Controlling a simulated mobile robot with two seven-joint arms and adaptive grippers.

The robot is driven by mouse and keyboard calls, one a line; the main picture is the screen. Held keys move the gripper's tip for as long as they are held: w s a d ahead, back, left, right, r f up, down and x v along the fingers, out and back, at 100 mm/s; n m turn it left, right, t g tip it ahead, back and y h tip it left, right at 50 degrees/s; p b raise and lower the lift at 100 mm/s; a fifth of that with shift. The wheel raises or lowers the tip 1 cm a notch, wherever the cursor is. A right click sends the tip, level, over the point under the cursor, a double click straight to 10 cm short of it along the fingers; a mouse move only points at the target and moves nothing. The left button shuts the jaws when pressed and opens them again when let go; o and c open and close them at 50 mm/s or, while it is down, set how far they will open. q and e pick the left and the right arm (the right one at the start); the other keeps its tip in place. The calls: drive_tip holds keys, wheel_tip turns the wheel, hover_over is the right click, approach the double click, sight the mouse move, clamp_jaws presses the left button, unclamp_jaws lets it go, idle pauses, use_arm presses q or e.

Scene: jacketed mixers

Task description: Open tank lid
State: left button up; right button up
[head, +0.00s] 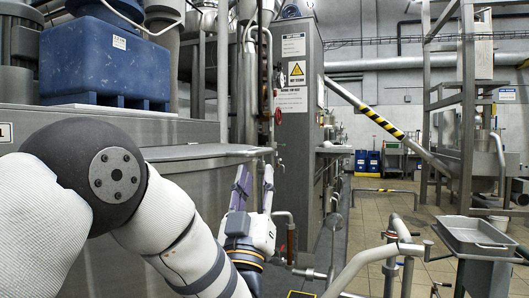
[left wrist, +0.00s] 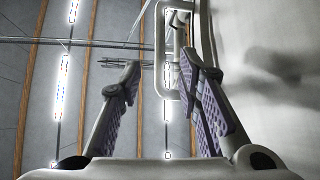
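The steel tank (head: 190,180) stands at the left, with its flat lid (head: 205,152) lying level on top. My left arm reaches across in front of it. My left gripper (head: 255,183) points upward by the tank's right end, below the lid's edge. It also shows in the left wrist view (left wrist: 158,72), its purple-padded fingers wide apart with nothing held. A pale loop-shaped bar handle (left wrist: 160,50) is there, beyond the fingers and partly behind the right one. The tank's pale side (left wrist: 275,60) fills the right of that view. My right gripper is not in view.
A steel cabinet with a warning sign (head: 297,70) rises behind the gripper. Bent pipes (head: 375,255) and a steel tray (head: 477,235) stand at the right front. The tiled floor (head: 385,205) between is mostly clear.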

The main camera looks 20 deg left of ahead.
sight(261, 151)
use_arm(q)
drive_tip(key=x, duration=0.7)
drive_tip(key=shift+w+r, duration=0.2)
drive_tip(key=shift+w, duration=0.05)
clamp_jaws()
